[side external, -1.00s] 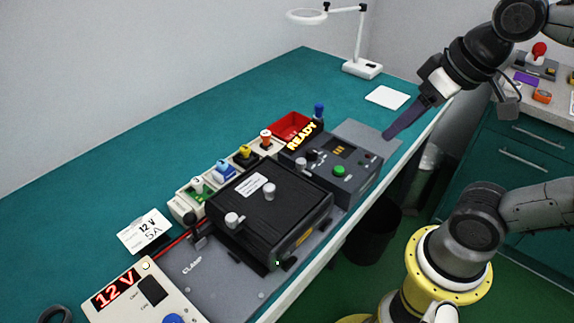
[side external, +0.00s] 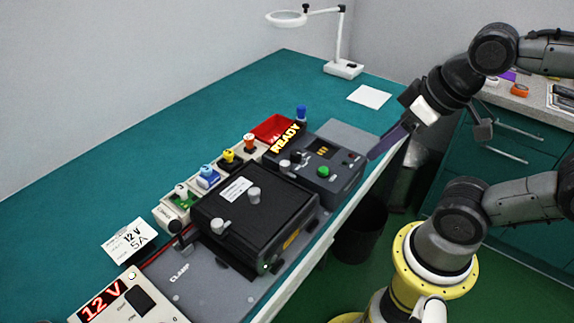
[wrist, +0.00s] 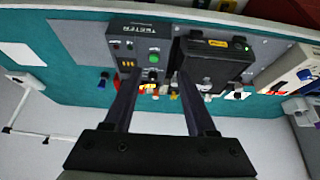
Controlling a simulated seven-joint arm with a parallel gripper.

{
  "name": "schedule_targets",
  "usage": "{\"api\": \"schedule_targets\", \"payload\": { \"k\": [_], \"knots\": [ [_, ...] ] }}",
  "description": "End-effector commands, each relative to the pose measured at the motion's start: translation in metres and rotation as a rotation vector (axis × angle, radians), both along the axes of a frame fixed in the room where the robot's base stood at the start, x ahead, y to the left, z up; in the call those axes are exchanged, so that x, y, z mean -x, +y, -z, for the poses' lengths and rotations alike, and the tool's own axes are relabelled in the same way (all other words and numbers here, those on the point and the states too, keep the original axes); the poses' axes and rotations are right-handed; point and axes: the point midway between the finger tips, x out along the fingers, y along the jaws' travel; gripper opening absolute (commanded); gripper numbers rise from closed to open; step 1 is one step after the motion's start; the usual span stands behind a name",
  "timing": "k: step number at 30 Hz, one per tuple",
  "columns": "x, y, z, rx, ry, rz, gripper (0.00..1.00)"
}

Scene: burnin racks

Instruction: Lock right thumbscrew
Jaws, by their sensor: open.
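A black ribbed box (side external: 262,222) sits on the grey clamp plate (side external: 200,283). Two pale grey thumbscrew knobs stand on its top: the right one (side external: 253,194) near the middle and the left one (side external: 221,227) near the front-left edge. Whether either is locked cannot be told. My gripper (side external: 372,156) is off to the right, beyond the tester and near the table's edge, apart from the box. In the wrist view my gripper (wrist: 158,78) has its two long fingers apart with nothing held, and the black box (wrist: 213,62) lies right of them.
Coloured connectors (side external: 208,177) and a red bin (side external: 272,127) line the back. A 12 V supply (side external: 125,305) is at the front left. Open teal table lies behind.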

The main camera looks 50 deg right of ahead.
Motion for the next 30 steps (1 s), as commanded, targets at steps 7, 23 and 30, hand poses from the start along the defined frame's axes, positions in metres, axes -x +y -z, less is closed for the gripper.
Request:
{"api": "schedule_targets", "payload": {
  "k": [7, 23, 30],
  "knots": [
    [0.004, 0.000, 0.001, 0.052, 0.020, -0.100, 0.57],
    [-0.093, 0.017, -0.077, 0.368, 0.234, -1.024, 0.57],
    [-0.160, 0.038, -0.066, 0.366, 0.345, -1.280, 0.57]
  ]
}}
